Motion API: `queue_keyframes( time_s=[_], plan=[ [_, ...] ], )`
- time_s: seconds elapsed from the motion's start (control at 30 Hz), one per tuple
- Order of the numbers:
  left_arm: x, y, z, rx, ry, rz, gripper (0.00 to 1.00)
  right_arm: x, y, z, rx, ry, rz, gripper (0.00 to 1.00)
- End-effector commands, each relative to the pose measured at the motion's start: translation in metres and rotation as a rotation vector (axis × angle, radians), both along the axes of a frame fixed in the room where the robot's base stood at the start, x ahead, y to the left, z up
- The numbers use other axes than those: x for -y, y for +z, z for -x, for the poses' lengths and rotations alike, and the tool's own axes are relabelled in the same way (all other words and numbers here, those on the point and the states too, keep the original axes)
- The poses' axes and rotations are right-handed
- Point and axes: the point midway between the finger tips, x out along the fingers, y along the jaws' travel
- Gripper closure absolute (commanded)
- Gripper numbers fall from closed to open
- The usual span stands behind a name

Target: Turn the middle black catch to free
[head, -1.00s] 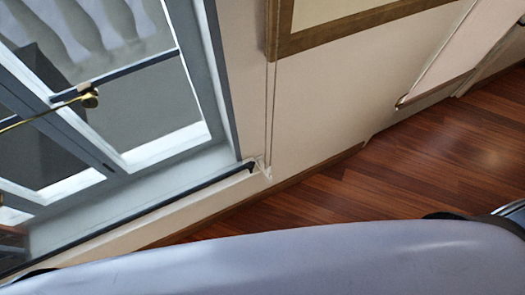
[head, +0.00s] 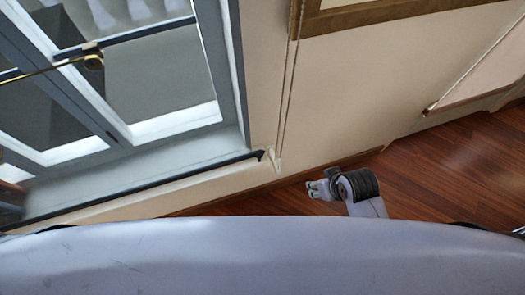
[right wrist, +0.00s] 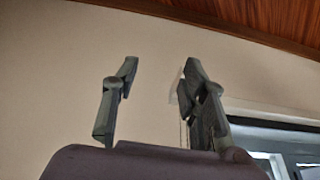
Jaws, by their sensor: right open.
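I cannot make out the middle black catch in either view. My right gripper (head: 317,188) is in the lower middle of the head view, over the wooden floor's wall edge and right of the window. My left gripper is in neither view.
A grey-framed window (head: 165,125) with a brass rod (head: 40,70) fills the left of the head view. Bare beige wall (head: 380,80) and reddish wooden floor (head: 450,165) lie to the right.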

Motion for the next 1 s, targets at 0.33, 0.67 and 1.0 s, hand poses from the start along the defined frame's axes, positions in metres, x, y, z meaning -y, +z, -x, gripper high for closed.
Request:
queue_keyframes(
  time_s=[0.33, 0.67, 1.0],
  plan=[
    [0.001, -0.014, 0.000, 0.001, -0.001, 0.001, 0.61, -0.098, 0.096, -0.051, 0.144, 0.560, -0.123, 0.60],
    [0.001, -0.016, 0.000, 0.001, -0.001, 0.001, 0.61, -0.140, 0.124, -0.086, 0.155, 1.170, -0.101, 0.60],
    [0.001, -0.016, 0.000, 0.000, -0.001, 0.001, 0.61, -0.109, 0.142, -0.127, 0.075, 1.461, -0.060, 0.60]
  ],
)
